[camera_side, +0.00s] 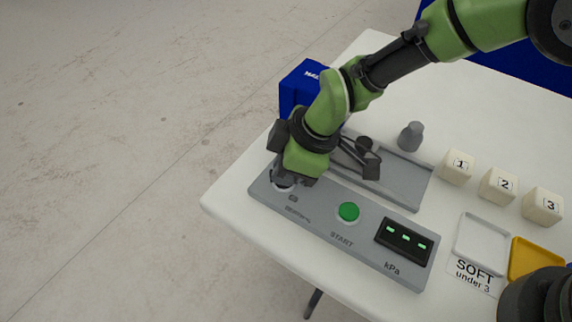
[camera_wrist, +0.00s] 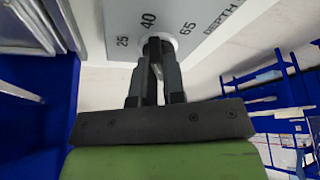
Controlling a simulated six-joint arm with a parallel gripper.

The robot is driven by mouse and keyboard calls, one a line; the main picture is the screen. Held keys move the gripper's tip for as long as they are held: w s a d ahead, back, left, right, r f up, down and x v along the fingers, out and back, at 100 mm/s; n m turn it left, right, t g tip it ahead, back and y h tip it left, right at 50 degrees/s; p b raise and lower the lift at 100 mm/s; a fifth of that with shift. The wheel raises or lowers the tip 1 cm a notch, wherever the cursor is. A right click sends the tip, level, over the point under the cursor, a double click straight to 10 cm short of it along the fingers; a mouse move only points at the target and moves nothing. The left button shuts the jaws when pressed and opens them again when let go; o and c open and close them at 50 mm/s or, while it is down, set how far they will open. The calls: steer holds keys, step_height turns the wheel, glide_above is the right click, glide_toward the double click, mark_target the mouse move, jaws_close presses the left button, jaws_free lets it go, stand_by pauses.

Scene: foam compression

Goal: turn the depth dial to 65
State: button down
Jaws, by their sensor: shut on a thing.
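The depth dial (camera_wrist: 158,43) sits at the left end of the grey control panel, with the marks 25, 40 and 65 printed around it in the wrist view. Its white base (camera_side: 283,187) shows just below my gripper in the side view. My gripper (camera_wrist: 155,50) is shut on the dial, its fingers pointing down at it. The fingers hide most of the dial, so I cannot tell which mark it points to. In the side view my gripper (camera_side: 287,178) covers the dial's top.
The panel (camera_side: 318,222) also carries a green START button (camera_side: 348,211) and a kPa display (camera_side: 403,241) with green dashes. Behind are a grey tray (camera_side: 405,180) and a grey weight-like piece (camera_side: 411,136). Numbered foam cubes (camera_side: 498,186) and white and yellow trays (camera_side: 535,260) stand right.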

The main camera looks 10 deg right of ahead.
steer(key=m+t, duration=0.1)
steer(key=m, duration=0.2)
steer(key=m+h, duration=0.1)
steer(key=m, duration=0.2)
steer(key=shift+s+t, duration=0.1)
steer(key=shift+t, duration=0.3)
steer(key=m+h, duration=0.1)
steer(key=m, duration=0.1)
steer(key=m+t+h, duration=0.1)
steer(key=m, duration=0.2)
steer(key=shift+a, duration=0.1)
steer(key=shift+m, duration=0.4)
steer(key=c, duration=1.2)
jaws_free()
steer(key=a+v, duration=0.1)
steer(key=v, duration=0.9)
steer(key=shift+d, duration=0.35)
